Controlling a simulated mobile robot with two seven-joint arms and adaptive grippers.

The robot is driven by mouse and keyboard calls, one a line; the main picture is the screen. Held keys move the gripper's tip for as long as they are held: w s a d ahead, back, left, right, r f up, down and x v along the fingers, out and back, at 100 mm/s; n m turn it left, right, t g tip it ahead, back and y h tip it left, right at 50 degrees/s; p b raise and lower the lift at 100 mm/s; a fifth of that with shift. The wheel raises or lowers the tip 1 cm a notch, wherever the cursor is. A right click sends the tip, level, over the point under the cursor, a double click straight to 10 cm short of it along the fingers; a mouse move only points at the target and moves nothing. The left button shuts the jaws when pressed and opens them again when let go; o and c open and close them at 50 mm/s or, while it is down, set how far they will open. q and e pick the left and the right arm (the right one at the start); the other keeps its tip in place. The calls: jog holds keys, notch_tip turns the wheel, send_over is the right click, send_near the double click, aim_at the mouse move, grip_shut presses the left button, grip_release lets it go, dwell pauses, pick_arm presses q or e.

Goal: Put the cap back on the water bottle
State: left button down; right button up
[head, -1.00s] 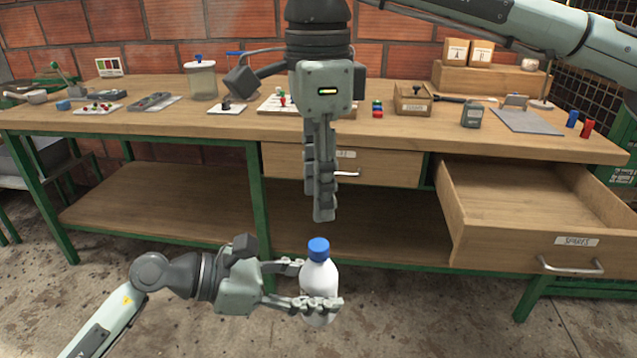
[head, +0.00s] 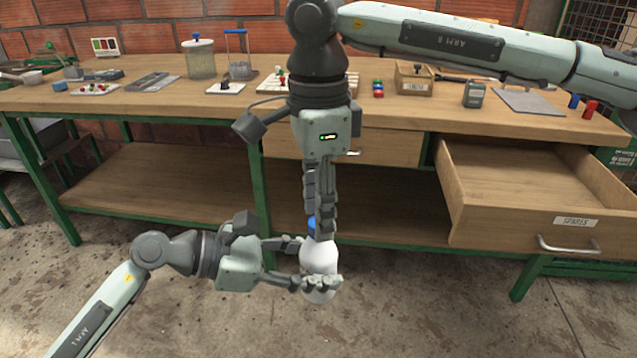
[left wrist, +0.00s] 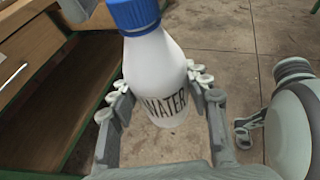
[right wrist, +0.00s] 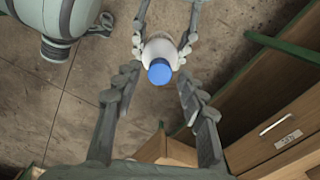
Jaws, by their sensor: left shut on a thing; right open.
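The white water bottle (head: 318,257) is held upright below the bench front by my left gripper (head: 317,264), whose fingers are shut around its body. The left wrist view shows the bottle (left wrist: 165,75) with its "WATER" lettering and the blue cap (left wrist: 134,13) sitting on top of it. My right gripper (head: 318,234) points straight down over the bottle, open, and partly hides the cap in the head view. In the right wrist view the cap (right wrist: 159,71) lies between the tips of the right fingers, with gaps visible on both sides.
The wooden bench (head: 400,116) with small items on top stands behind the bottle. Its right drawer (head: 560,222), labelled "SPARES", is pulled open, to the right of my grippers. A lower shelf (head: 160,190) runs under the bench. The concrete floor around the bottle is clear.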

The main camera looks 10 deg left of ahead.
jog(key=shift+f, duration=0.45)
grip_shut()
jog(key=shift+o, duration=0.8)
grip_release()
notch_tip(320, 180, up, 12)
